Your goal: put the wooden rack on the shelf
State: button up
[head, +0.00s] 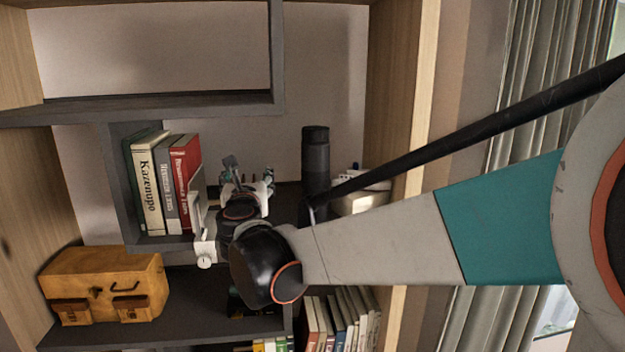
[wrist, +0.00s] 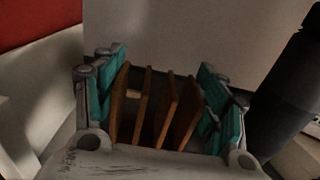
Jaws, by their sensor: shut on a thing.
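My gripper (head: 250,185) is inside the bookcase's middle bay, just above or at the dark grey shelf (head: 286,198); I cannot tell whether its load touches the shelf. In the wrist view, the teal fingers of my gripper (wrist: 163,95) are shut on the wooden rack (wrist: 146,110), a row of brown upright slats. The rack sits between both fingers, its near lower part hidden by the gripper body. In the head view the rack is hidden behind my gripper and wrist.
Books (head: 165,185) stand close to the left of my gripper. A black cylinder (head: 315,160) stands close to its right, with a pale object (head: 362,200) beyond. An orange-brown case (head: 105,285) and more books (head: 340,318) are lower down. A pale back panel (wrist: 185,40) lies behind the rack.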

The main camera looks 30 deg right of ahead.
notch_tip(320, 180, down, 3)
jog(key=shift+r, duration=0.1)
jog(key=shift+s, duration=0.1)
jog(key=o, duration=1.1)
jog(key=shift+f, duration=0.25)
jog(key=shift+o, duration=0.2)
jog(key=shift+r, duration=0.1)
